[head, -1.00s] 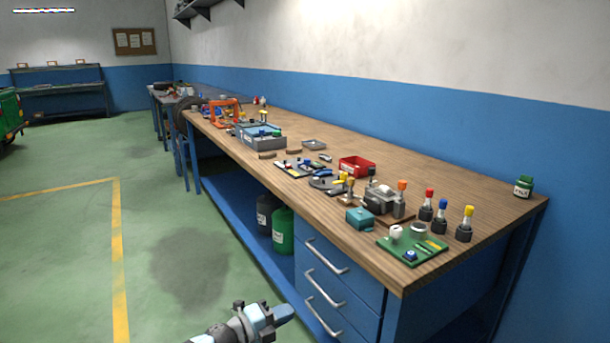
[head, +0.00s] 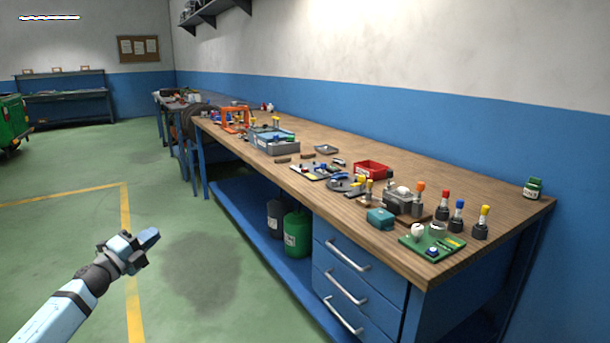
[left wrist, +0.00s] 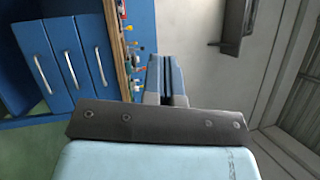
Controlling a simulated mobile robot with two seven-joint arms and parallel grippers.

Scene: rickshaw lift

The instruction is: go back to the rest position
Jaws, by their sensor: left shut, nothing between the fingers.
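My left gripper (head: 147,240) is at the lower left of the head view, above the green floor and in front of the workbench, apart from it. Its fingers are closed together with nothing between them. In the left wrist view the shut fingers (left wrist: 166,80) point toward the bench side and the wall. My right gripper is in neither view.
A long wooden-topped workbench (head: 330,215) with blue drawers (head: 345,285) runs along the wall. Small tools, coloured-handled items and a red bin (head: 372,169) stand on it. The floor (head: 60,240) at left is clear.

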